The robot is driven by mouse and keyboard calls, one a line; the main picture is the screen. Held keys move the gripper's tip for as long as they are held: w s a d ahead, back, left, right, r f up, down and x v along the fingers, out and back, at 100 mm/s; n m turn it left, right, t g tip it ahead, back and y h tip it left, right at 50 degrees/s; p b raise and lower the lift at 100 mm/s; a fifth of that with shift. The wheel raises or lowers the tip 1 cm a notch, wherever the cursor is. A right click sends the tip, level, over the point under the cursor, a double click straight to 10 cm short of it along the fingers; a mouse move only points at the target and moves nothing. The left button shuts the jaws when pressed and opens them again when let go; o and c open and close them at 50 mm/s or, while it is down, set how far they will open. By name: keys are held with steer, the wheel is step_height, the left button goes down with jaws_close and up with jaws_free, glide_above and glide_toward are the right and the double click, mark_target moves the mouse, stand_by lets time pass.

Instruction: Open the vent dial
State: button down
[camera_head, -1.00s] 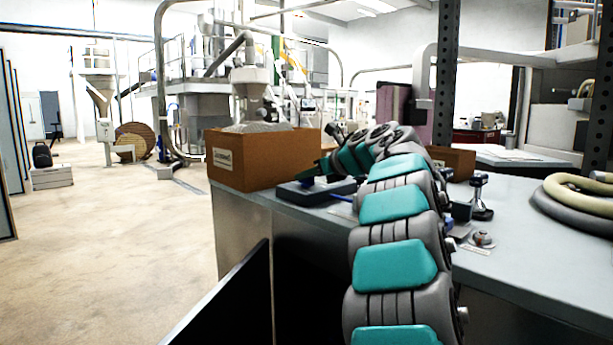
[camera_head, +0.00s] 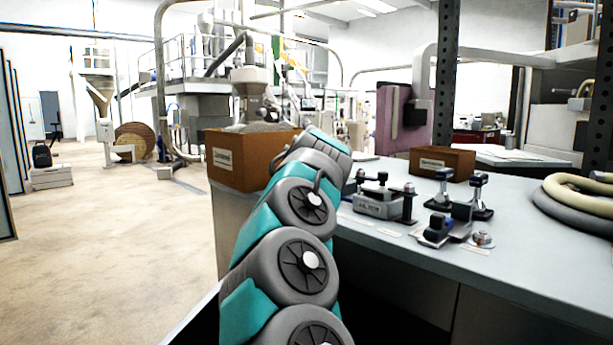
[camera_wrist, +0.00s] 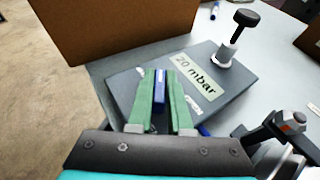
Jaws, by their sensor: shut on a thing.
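In the wrist view, the vent unit is a flat dark grey box (camera_wrist: 232,82) with a "20 mbar" label and a smaller label too tilted to read fully. A blue bar (camera_wrist: 160,88), seemingly the dial's handle, stands over the box between the green fingers of my gripper (camera_wrist: 160,78). The fingers are shut on this bar, one on each side. The dial's base under the fingers is hidden. In the head view my own arm covers the gripper and most of the box.
A brown carton (camera_head: 236,162) stands just beyond the box, also in the wrist view (camera_wrist: 115,30). A black-knobbed post (camera_wrist: 235,40) rises near the label. Grey clamp fixtures (camera_head: 378,203), a small brown box (camera_head: 442,163) and coiled hoses (camera_head: 580,205) lie rightward on the bench.

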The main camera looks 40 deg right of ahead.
steer(key=shift+d+m+g+h, duration=0.1)
steer(key=shift+m+g+h, duration=2.35)
steer(key=shift+m, duration=0.45)
steer(key=shift+m+g, duration=0.35)
steer(key=shift+m, duration=0.05)
steer(key=shift+r+m+g+h, duration=0.15)
steer(key=shift+m+g+h, duration=0.3)
steer(key=shift+m+g, duration=0.3)
steer(key=c, duration=0.8)
jaws_free()
steer(key=shift+c, duration=0.2)
steer(key=shift+a, duration=0.2)
steer(key=v, duration=0.7)
steer(key=shift+a+b, duration=0.25)
steer(key=shift+b, duration=0.05)
steer(key=shift+r, duration=0.1)
